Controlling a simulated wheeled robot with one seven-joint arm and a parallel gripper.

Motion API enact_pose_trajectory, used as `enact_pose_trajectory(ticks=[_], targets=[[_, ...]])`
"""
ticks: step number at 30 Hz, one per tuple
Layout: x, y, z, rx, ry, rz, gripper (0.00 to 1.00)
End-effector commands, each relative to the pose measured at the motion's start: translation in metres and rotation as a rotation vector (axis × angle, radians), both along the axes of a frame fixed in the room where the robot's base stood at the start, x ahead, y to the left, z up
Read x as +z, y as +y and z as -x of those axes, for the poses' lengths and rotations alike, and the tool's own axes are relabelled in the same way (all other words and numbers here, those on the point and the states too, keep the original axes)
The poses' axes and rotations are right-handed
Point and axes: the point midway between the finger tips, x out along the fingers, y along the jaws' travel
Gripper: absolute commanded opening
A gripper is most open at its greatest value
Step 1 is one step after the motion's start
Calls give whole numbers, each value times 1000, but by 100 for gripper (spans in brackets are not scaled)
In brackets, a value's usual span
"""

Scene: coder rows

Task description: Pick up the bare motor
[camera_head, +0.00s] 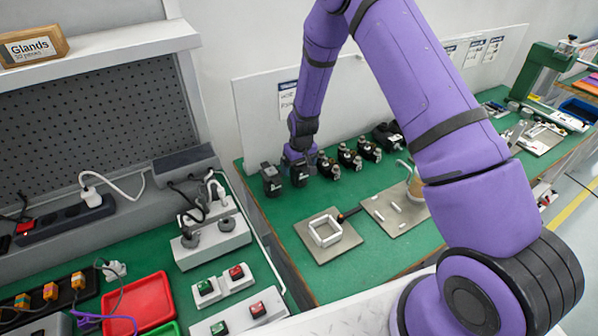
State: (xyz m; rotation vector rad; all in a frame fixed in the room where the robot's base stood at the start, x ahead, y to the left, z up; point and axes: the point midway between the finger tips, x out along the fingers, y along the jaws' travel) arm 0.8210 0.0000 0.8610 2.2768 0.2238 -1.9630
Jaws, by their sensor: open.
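A row of small motors stands on the green bench top along the white back panel. At its left end are two dark block-like units, one at the far left (271,181) and one beside it (299,178). To their right stand several black motors with brass-coloured and metallic parts, such as this one (328,166). I cannot tell for sure which is the bare motor. My gripper (300,163) points down at the second dark unit, close above or around it. It is open; its fingertips are small and partly hidden, and contact cannot be made out.
A metal plate with a white square frame (334,254) lies in front of the row, with another flat plate (388,220) to its right. A grey fixture (210,240) and a red tray (138,300) are on the left bench. Green bench shows between row and plates.

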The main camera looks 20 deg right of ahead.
Motion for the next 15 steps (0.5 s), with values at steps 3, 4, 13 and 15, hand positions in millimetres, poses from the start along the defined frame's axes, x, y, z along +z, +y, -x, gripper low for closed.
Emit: enact_pose_trajectory(ticks=[3,4,13,15], targets=[[-4,0,-1,0,-2,0,94],[-4,0,-1,0,-2,0,94],[-3,0,-1,1,-2,0,52],[-3,0,-1,1,-2,0,37]])
